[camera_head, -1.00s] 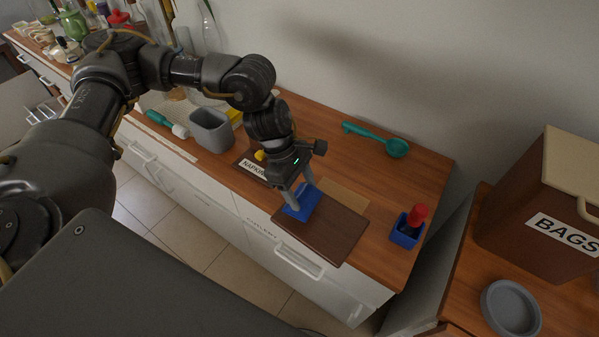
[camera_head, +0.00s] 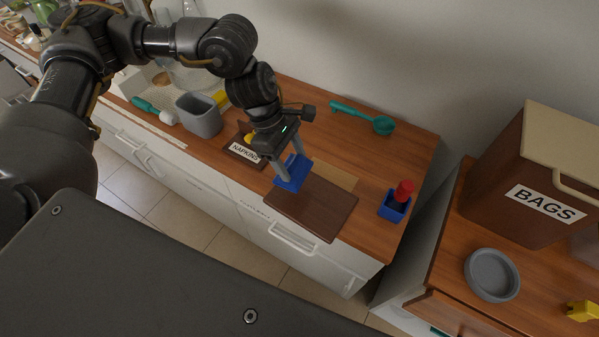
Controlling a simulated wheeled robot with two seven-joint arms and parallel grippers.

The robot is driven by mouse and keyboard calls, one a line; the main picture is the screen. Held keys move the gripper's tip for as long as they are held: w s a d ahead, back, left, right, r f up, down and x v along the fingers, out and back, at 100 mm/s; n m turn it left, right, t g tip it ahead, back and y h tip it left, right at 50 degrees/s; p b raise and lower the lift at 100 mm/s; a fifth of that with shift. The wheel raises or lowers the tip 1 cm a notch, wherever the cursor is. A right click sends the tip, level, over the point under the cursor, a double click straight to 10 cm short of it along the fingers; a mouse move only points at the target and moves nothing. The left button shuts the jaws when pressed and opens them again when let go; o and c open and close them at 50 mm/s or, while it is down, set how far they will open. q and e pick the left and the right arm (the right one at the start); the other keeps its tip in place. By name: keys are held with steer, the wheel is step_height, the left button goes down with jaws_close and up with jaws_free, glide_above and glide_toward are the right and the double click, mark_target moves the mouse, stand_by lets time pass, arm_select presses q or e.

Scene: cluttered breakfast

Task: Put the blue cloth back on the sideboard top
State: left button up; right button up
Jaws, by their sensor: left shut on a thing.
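The blue cloth (camera_head: 293,173) is a small folded blue piece between the fingers of my left gripper (camera_head: 287,170). The gripper points down and is shut on it. The cloth is at the far left edge of a dark brown board (camera_head: 318,210) on the wooden sideboard top (camera_head: 372,170). I cannot tell whether the cloth touches the board or hangs just above it. My right gripper is not in view.
A napkins box (camera_head: 240,155) and a grey bin (camera_head: 199,115) stand left of the gripper. A teal scoop (camera_head: 378,124) lies at the back. A blue holder (camera_head: 394,206) with a red-topped item stands right. A bags box (camera_head: 530,190) and grey plate (camera_head: 492,274) are on the neighbouring surface.

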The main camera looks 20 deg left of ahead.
arm_select(q)
steer(key=shift+d, duration=0.35)
steer(key=w+d, duration=0.1)
steer(key=w, duration=1.5)
steer(key=shift+w+d+f, duration=0.2)
steer(key=shift+w+f, duration=0.15)
steer(key=shift+f, duration=0.1)
steer(key=shift+f, duration=0.1)
steer(key=shift+f, duration=3.8)
steer(key=shift+f, duration=0.6)
